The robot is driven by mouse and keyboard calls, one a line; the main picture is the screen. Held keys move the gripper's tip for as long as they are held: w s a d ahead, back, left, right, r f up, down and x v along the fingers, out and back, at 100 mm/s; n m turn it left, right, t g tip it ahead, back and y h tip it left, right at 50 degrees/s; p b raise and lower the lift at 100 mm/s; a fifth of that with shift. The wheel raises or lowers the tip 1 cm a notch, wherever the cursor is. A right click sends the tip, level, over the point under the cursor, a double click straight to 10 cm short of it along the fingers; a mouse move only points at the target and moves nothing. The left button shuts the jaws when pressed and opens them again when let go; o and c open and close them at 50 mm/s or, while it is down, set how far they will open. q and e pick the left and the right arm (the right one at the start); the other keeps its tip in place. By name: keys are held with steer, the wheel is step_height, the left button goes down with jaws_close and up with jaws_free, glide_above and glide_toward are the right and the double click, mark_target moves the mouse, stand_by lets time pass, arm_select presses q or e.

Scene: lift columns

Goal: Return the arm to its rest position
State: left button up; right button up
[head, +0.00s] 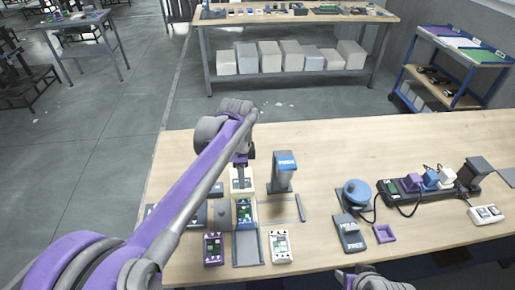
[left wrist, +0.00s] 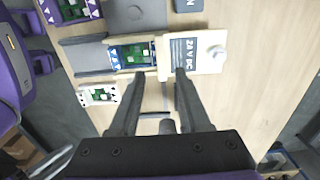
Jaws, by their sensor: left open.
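My left arm reaches in from the left in the head view, and its gripper (head: 241,160) points down over the workbench (head: 330,160). In the left wrist view the gripper (left wrist: 155,74) has its two fingers apart. The fingertips overlap a cream block (left wrist: 205,62) with a dark "24 V DC" label and a tray holding a green circuit board (left wrist: 130,55). I cannot tell whether they touch anything. No object shows held between the fingers. A grey arm part, probably from my right arm, shows at the head view's bottom edge; no right fingers are visible.
A grey post with a blue "PUSH" top (head: 286,163) stands right of the left gripper. Purple (head: 213,248) and white (head: 280,245) board modules lie in front. A blue round device (head: 356,193) and power strip (head: 415,187) are farther right. The bench's back is largely clear.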

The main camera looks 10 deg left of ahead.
arm_select(q)
steer(key=s+a+f+n+t, duration=0.1)
steer(key=s+f+n+t, duration=0.1)
steer(key=s+n, duration=0.3)
steer(key=s+a+f+n+t, duration=0.1)
steer(key=s+n, duration=0.4)
steer(key=s, duration=0.4)
steer(key=s+a+f+n+t, duration=0.2)
steer(key=s+n, duration=0.2)
steer(key=s, duration=0.3)
steer(key=shift+s+a+f+n+t, duration=0.1)
steer(key=shift+s+f+n+t, duration=0.2)
steer(key=shift+s+f+n, duration=0.1)
